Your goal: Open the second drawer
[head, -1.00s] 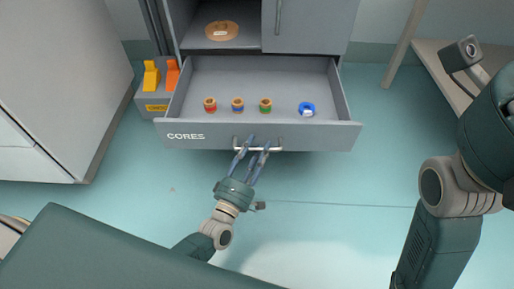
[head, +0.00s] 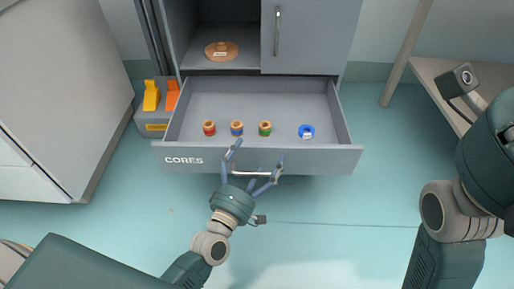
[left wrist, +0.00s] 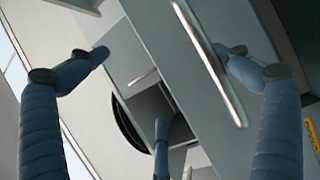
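The drawer labelled CORES (head: 205,160) is pulled out of the grey cabinet, its inside showing. Whether it is the second one cannot be told here. Its bar handle (head: 252,174) is on the front panel. My left gripper (head: 257,156) is open at the handle, its fingers spread and apart from each other. In the left wrist view, a long pale bar (left wrist: 208,60) runs between the open fingers, nearer the right one.
Several banded rings (head: 237,128) and a blue ring (head: 306,131) lie in the drawer. A brown disc (head: 221,50) is on the shelf above. A box with yellow and orange items (head: 153,121) stands left, a bench (head: 440,75) right. Floor in front is clear.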

